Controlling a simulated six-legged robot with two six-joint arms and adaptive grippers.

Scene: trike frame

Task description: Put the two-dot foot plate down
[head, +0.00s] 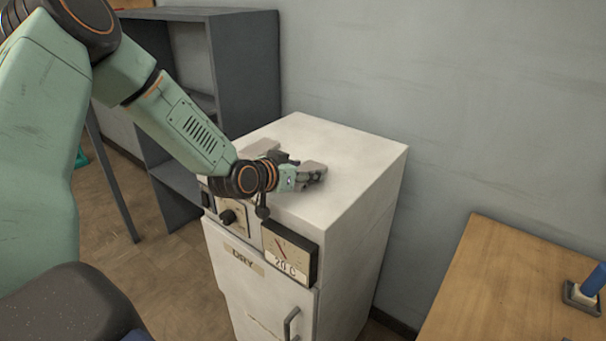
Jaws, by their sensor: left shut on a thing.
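My left gripper (312,177) is over the top of the white cabinet (345,155), its fingers pointing right. It is shut on a small grey plate (313,166), partly covered by the fingers. I cannot make out any dots on this plate, and cannot tell whether it touches the cabinet top or is held just above it. My right gripper is not in view.
The cabinet front has a DRY label (244,260), a knob, a 20 C gauge (290,252) and a door handle. A grey shelf unit (245,75) stands behind left. A wooden table (500,285) with a blue-topped item (583,296) is at right. The cabinet top's right part is clear.

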